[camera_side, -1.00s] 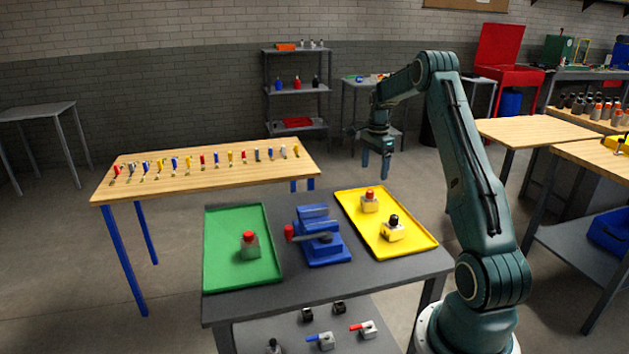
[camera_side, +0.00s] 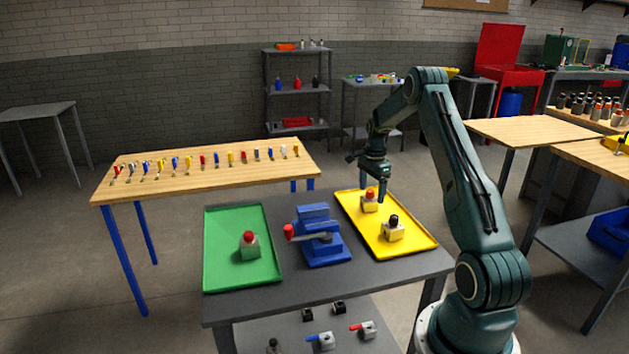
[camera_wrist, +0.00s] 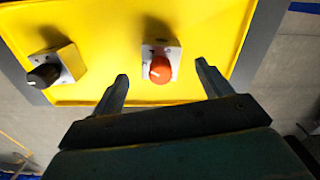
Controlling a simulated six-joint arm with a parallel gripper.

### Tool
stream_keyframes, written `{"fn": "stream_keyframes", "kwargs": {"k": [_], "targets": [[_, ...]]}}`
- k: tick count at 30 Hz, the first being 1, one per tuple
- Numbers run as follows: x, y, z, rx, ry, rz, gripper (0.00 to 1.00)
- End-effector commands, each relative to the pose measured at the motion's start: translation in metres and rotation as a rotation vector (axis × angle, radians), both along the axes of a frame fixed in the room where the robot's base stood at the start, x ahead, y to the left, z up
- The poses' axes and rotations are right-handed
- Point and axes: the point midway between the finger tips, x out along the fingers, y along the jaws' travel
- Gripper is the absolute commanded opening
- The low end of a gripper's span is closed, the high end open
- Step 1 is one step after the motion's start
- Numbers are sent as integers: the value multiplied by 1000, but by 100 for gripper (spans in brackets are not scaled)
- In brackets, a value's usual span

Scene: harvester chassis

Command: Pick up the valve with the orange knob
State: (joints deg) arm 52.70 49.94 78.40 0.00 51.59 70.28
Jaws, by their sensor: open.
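The valve with the orange knob (camera_wrist: 161,68) sits on the yellow tray (camera_wrist: 105,22) in the wrist view, a pale block with a round orange-red knob. In the side view this valve (camera_side: 369,204) stands toward the far end of the yellow tray (camera_side: 408,250). My gripper (camera_wrist: 161,72) is open and empty, with a finger to each side of the valve in the wrist view. In the side view my gripper (camera_side: 373,194) is over the tray's far end, just above the valve, and partly overlaps it. I cannot tell whether the fingers touch it.
A black-knobbed valve (camera_side: 393,229) stands nearby on the same tray, left in the wrist view (camera_wrist: 56,67). A blue vise (camera_side: 319,243) with a red handle stands between the trays. A green tray (camera_side: 225,270) holds a red-knobbed valve (camera_side: 249,245).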

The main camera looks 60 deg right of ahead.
Motion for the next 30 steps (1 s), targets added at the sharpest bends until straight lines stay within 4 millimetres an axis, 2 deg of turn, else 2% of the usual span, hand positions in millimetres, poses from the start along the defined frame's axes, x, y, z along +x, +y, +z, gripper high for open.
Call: {"fn": "stream_keyframes", "kwargs": {"k": [6,10,27,30], "targets": [[1,2,-27,3,3,0,78],[2,1,-37,2,1,0,78],[2,1,-41,1,1,0,78],[2,1,-41,1,1,0,60]]}}
